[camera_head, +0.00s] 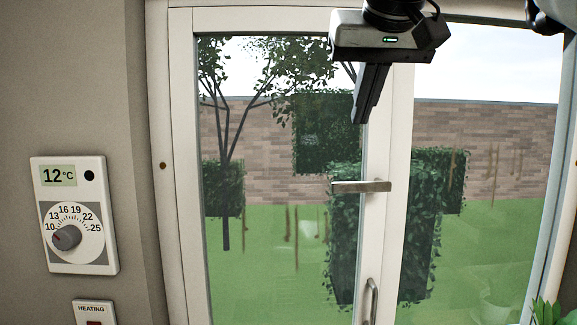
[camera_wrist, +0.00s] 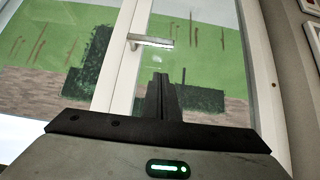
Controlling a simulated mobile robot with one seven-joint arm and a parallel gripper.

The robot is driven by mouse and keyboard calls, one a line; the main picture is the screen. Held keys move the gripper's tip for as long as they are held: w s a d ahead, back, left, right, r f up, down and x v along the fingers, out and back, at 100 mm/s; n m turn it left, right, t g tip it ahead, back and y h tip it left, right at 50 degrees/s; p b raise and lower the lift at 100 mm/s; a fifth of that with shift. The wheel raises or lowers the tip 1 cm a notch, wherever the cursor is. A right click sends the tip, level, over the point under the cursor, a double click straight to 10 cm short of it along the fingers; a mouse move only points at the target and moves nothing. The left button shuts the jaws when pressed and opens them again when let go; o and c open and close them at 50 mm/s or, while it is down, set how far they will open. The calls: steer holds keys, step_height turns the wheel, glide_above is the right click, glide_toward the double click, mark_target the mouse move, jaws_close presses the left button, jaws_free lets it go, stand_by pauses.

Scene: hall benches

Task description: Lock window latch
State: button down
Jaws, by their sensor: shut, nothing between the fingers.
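The window latch (camera_head: 361,187) is a metal lever handle on the white middle stile of the window. It lies about horizontal, with its free end pointing left over the glass in the head view. In the wrist view, the latch (camera_wrist: 151,41) also shows, past the fingertips and upside down. My gripper (camera_head: 360,122) hangs from the top of the head view, in front of the left pane and above the latch. Its dark fingers (camera_wrist: 165,76) are shut and empty. They appear apart from the latch.
A vertical pull handle (camera_head: 371,301) sits lower on the middle stile. A thermostat (camera_head: 73,215) and a heating switch (camera_head: 94,312) are on the left wall. A green plant (camera_head: 545,312) stands at the lower right. The space around the latch looks clear.

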steer(key=b, duration=0.1)
glide_above(358, 184)
steer(key=s+a, duration=0.2)
step_height(358, 184, down, 7)
step_height(358, 184, down, 4)
steer(key=shift+w+f+b, duration=0.1)
steer(key=shift+w+b, duration=0.05)
steer(key=shift+b, duration=0.55)
steer(key=shift+a, duration=0.1)
